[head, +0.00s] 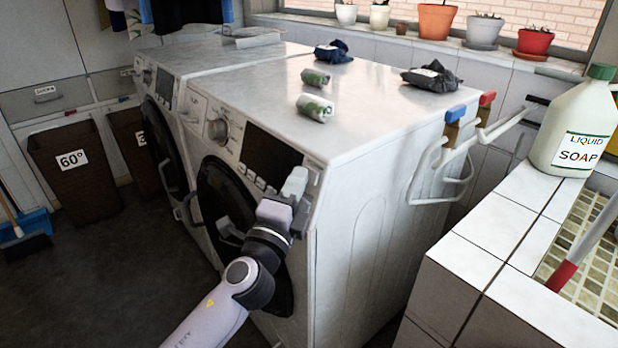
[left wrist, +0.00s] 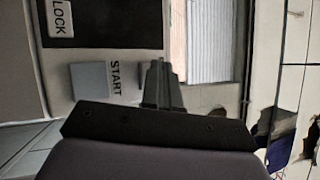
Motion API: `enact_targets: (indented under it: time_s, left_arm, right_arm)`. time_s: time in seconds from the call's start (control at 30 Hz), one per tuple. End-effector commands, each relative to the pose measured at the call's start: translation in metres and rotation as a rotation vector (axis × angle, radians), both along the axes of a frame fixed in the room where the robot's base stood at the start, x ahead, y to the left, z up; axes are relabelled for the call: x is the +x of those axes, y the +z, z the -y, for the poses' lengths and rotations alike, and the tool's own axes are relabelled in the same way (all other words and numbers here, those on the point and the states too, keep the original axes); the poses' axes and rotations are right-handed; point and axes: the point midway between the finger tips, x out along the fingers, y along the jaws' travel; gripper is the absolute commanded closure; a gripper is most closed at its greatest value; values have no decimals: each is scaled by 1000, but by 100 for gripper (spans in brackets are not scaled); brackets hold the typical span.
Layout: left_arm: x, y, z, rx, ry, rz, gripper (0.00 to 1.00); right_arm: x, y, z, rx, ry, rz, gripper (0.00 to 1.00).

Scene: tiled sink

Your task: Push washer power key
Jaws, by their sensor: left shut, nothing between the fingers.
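The nearer front-loading machine (head: 365,200) is white with a dark round door, a dial (head: 218,130), a dark display (head: 268,154) and small keys along its front panel. My left gripper (head: 295,180) is shut and empty at the right end of that panel, covering part of it. In the left wrist view, its closed fingertips (left wrist: 158,68) point at the panel, just right of a grey key (left wrist: 90,82) labelled START. A LOCK label (left wrist: 60,18) shows on the dark display. I cannot make out a power label. Contact between fingertips and panel cannot be told. My right gripper is not in view.
A second machine (head: 180,75) stands to the left. Two small rolled items (head: 315,107) and dark cloths (head: 432,77) lie on top. A tiled counter (head: 505,218) with a liquid soap bottle (head: 572,125) is at right. Dark baskets (head: 75,185) stand at left.

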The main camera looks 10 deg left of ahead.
Motion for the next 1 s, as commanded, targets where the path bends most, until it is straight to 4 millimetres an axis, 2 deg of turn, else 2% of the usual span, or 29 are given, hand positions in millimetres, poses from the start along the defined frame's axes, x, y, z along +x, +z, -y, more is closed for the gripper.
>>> enact_targets:
  time_s: [0.67, 1.0]
  left_arm:
    - [2, 0, 1, 0, 0, 1, 100]
    - [-6, 3, -5, -1, -1, 0, 100]
  right_arm:
    - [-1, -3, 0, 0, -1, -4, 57]
    - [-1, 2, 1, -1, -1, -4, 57]
